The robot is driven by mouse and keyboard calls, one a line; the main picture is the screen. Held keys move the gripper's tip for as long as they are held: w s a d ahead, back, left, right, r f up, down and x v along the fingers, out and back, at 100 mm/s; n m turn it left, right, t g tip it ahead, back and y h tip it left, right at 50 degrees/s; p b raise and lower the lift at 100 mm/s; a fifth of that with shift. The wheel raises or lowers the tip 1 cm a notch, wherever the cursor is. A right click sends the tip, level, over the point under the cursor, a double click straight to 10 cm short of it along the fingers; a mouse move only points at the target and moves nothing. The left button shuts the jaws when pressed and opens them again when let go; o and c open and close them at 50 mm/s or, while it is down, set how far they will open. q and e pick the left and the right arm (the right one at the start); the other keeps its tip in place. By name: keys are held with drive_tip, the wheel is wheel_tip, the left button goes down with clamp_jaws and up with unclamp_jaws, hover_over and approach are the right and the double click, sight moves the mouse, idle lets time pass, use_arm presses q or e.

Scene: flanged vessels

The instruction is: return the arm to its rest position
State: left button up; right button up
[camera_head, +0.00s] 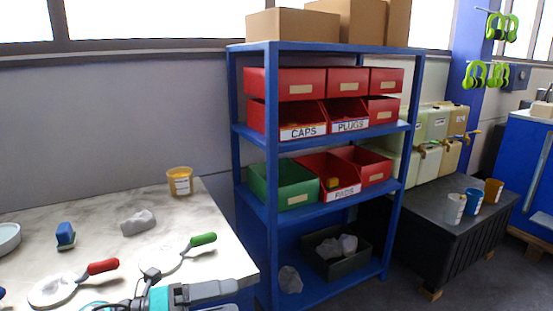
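Part of one of my arms, grey with teal and black parts, shows at the bottom edge over the front of the marble-topped table (105,218). I take it to be my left arm. Its dark end piece (148,280) is near a round tool with a green handle (203,240) and a round tool with a red handle (103,266). I cannot make out its fingertips or whether it touches anything. My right gripper is out of view.
A blue shelf (270,206) with red and green bins stands to the right. A dark bench (440,222) holds several cups.

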use_arm(q)
drive_tip(key=s+a+f+n+t+y, duration=0.2)
drive_tip(key=s+a+f+n+y, duration=0.2)
drive_tip(key=s+f+n+y, duration=0.3)
drive_tip(key=s+a+f+n+t+y, duration=0.3)
drive_tip(key=s+f+n+y, duration=0.4)
drive_tip(key=f+n, duration=0.9)
drive_tip(key=a+n, duration=0.1)
drive_tip(key=n, duration=0.8)
drive_tip(key=shift+n+y, duration=0.3)
drive_tip(key=shift+y, duration=0.1)
